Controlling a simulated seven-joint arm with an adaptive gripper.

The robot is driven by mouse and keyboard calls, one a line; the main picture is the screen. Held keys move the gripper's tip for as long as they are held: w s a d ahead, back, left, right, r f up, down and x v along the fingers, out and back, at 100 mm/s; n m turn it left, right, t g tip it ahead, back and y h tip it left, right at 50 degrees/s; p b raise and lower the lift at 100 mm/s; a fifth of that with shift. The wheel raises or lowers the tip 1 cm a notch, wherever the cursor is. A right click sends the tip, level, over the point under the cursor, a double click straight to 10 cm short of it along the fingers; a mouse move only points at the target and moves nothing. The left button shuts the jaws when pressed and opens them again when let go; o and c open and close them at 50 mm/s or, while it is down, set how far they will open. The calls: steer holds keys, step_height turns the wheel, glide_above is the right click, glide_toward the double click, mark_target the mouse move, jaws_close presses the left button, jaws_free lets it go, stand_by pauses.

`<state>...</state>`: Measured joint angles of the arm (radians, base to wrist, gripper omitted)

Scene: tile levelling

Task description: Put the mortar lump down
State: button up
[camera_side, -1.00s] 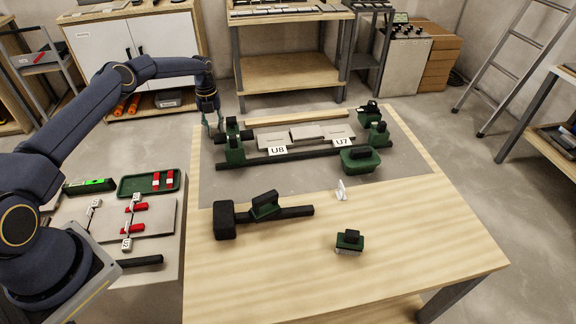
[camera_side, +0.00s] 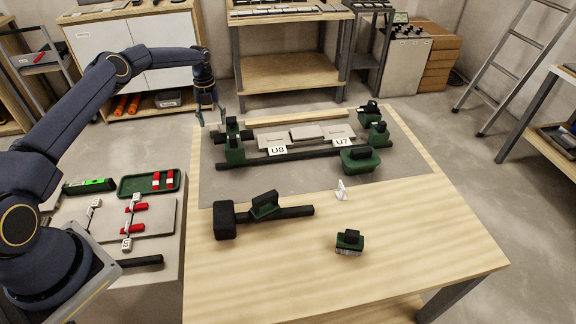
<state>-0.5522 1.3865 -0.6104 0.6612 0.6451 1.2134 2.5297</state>
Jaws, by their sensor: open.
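My gripper (camera_side: 211,117) is open above the far left corner of the work table, just behind the left green clamp block (camera_side: 234,152). I cannot make out a mortar lump for certain; none shows between the fingers, and the spot under them is partly hidden by the block. Grey tiles (camera_side: 305,133) lie in a row between the green blocks, one set on top in the middle. Label U8 (camera_side: 278,150) is at the left tile and label U7 (camera_side: 343,142) at the right.
A black bar (camera_side: 290,157) runs in front of the tiles and a wooden strip (camera_side: 297,118) behind. A green tray (camera_side: 135,185) is at the left. The table's front is clear.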

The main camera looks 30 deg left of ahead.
mark_target(215, 127)
steer(key=d+r+n+t+y, duration=0.1)
steer(key=d+r, duration=0.3)
steer(key=r, duration=0.6)
steer(key=d+r+n, duration=0.2)
steer(key=d+r, duration=0.1)
steer(key=r, duration=0.7)
steer(key=s+d+r+n+t+y, duration=0.1)
steer(key=s+d+r+n, duration=0.5)
steer(key=s+d+r, duration=0.4)
steer(key=s+d+n+t+h, duration=0.1)
steer(key=s+d+n, duration=0.1)
steer(key=s+n, duration=0.7)
steer(key=s+d+n+t+h, duration=0.1)
steer(key=s+d+n+t, duration=0.1)
steer(key=s+n, duration=0.7)
steer(key=s+d, duration=0.1)
steer(key=s, duration=0.7)
steer(key=shift+t, duration=0.3)
steer(key=shift+s, duration=0.1)
